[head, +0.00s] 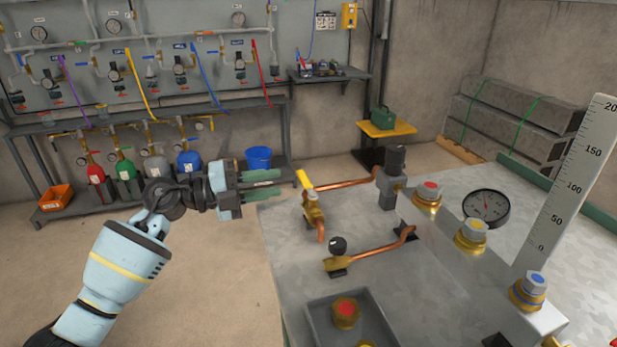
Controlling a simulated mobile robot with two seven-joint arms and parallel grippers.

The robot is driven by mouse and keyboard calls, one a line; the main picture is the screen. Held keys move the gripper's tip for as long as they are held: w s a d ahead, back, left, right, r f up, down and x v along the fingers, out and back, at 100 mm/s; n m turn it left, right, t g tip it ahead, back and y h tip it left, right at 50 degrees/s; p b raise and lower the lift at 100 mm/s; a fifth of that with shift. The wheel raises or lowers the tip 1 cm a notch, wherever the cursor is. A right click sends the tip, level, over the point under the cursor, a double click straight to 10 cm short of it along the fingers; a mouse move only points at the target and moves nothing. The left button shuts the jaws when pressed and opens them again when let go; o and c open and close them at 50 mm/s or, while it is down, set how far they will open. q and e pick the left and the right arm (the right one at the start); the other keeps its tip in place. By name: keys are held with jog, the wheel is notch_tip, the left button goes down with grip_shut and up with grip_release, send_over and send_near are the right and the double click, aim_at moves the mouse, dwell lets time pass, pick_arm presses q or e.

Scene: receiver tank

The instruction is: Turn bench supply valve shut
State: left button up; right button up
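A brass valve (314,212) with a yellow lever (304,179) stands near the far left edge of the grey metal bench (285,240). The lever slants up and to the left above the valve body. Copper pipe joins the valve. My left gripper (281,184) is just left of the yellow lever. Its two green fingers are apart, pointing right, with nothing visible between them. In this view the fingertips appear short of the lever, and I see no contact. My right gripper is not in view.
A second brass valve with a black knob (338,244) sits nearer on the bench. Brass fittings with coloured caps, a round gauge (486,208) and an upright white scale (567,185) stand to the right. A blue bucket (258,158) is behind the gripper. Open floor lies left.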

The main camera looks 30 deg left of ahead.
aim_at(300, 179)
pick_arm(q)
jog(key=shift+x, duration=3.9)
grip_shut()
